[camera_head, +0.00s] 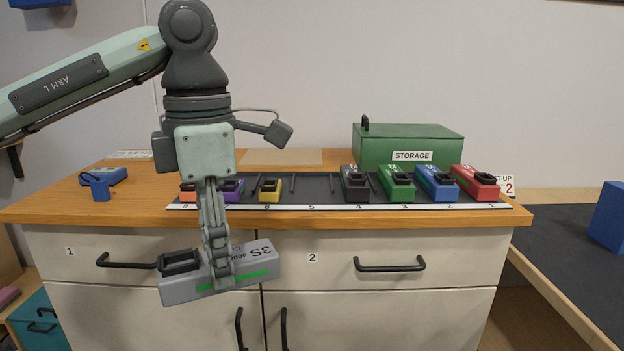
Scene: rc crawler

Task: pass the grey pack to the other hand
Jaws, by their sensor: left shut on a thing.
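The grey pack (257,261) is a light grey block with a green stripe, a "3S" mark and a black connector on its left end. My left gripper (222,276) points down and is shut on the grey pack around its middle. It holds the pack in front of the cabinet drawers, below the worktop's front edge in the picture. The pack is tilted a little, its right end higher in the picture. The fingers hide part of the pack's middle. My right gripper is not in view.
On the wooden worktop (60,207) a dark numbered rack (325,195) holds several coloured packs. A green storage box (410,145) stands behind it. A blue object (100,184) lies at the left. Drawer handles (390,267) stick out. The space right of the held pack looks free.

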